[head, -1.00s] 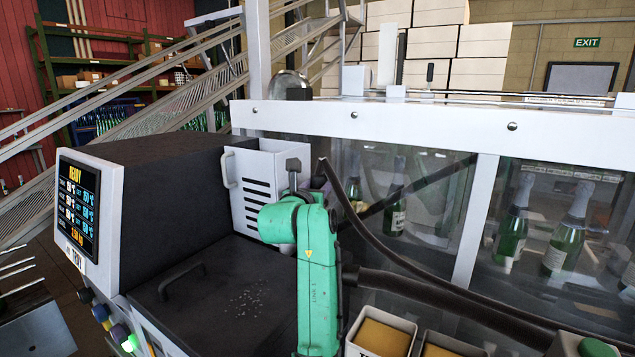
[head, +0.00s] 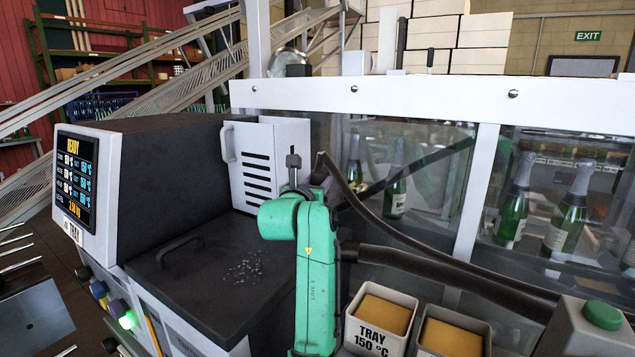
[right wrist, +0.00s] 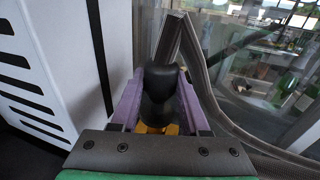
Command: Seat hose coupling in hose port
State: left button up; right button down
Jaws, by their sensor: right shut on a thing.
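My right gripper (right wrist: 158,98) is shut on a black hose coupling (right wrist: 160,82), which sits between its two purple jaws in the right wrist view. A dark ribbed hose (right wrist: 204,88) rises behind the coupling, bends sharply and runs down to the right. In the head view the hose (head: 352,200) arches beside the white slotted housing. There my green right arm hides most of the gripper, and only a bit of purple (head: 325,184) shows. I cannot make out the hose port in either view. My left gripper is not in view.
The white slotted housing (head: 284,140) stands close to the left of the gripper. A glazed guard with a white frame (head: 410,96) encloses green bottles (head: 513,206) on the right. A dark handled lid (head: 205,275) and a tray (head: 380,315) marked 150 °C lie lower down.

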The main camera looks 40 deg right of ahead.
jog(key=shift+r, duration=0.1)
jog(key=shift+b, duration=0.35)
dwell(1.2)
jog(key=shift+f+b, duration=0.35)
jog(key=shift+f, duration=0.1)
jog(key=shift+f+b, duration=1.8)
jog(key=shift+f, duration=0.2)
jog(key=shift+c, duration=1.6)
grip_release()
jog(key=shift+a, duration=0.15)
